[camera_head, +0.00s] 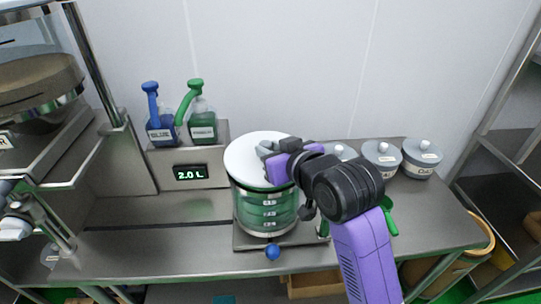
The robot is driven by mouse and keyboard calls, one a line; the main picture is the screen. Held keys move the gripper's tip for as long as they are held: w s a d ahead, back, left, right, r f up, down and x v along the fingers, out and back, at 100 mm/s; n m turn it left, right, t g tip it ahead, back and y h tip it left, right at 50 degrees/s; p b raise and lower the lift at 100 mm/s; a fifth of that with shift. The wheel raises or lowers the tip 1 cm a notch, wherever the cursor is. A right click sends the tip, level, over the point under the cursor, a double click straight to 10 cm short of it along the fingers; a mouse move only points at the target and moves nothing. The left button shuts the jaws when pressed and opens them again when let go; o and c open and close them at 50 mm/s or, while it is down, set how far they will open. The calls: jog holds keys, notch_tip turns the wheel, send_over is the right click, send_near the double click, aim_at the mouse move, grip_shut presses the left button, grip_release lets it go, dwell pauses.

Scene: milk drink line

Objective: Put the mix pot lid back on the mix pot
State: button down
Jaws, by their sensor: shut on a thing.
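The mix pot (262,208) is a clear vessel with green contents and white marks, standing upright on a metal base on the counter. The white round mix pot lid (248,160) covers the pot's top, looking roughly level and centred. I cannot tell whether it touches the rim all round. My gripper (270,158) comes in from the right over the pot and is shut on the lid at its upper right. The gripper hides the lid's handle and part of its right edge.
A display (191,174) reads 2.0 L behind the pot, below a blue bottle (161,127) and a green bottle (203,127). Grey lidded jars (421,158) stand at the back right. A blue knob (272,252) is in front. The counter left of the pot is clear.

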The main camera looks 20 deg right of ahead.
jog(key=shift+f, duration=0.85)
jog(key=shift+f, duration=0.15)
jog(key=c, duration=1.2)
grip_release()
jog(key=shift+o, duration=0.2)
